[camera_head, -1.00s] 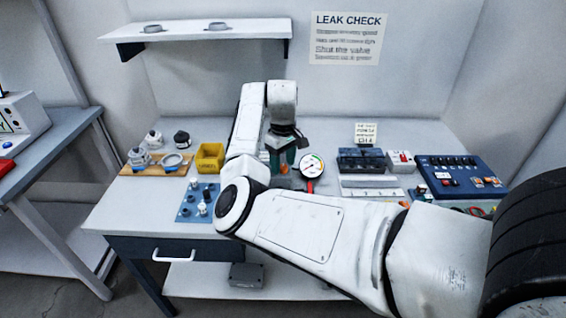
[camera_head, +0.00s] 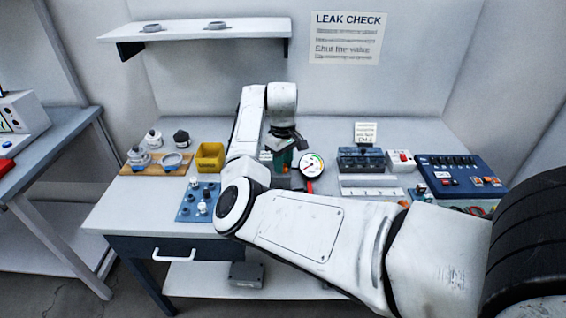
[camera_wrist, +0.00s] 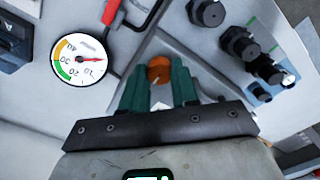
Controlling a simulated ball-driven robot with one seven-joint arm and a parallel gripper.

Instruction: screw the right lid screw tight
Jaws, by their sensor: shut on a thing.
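My gripper (camera_wrist: 158,85) has green fingers closed on an orange round screw head (camera_wrist: 159,68) in the wrist view. It looks like a lid screw, but which one I cannot tell for sure. The fingers are on both sides of it, and its lower part is hidden. A pale grey surface lies around it. In the head view my gripper (camera_head: 283,158) points down at the middle of the bench, left of the round gauge (camera_head: 312,164). The screw is hard to make out there.
The gauge also shows in the wrist view (camera_wrist: 82,60), beside a red-handled part (camera_wrist: 112,12). Black knobs (camera_wrist: 207,13) sit close on the right. In the head view a yellow bin (camera_head: 210,157) and a blue block with pegs (camera_head: 200,201) stand left of my arm.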

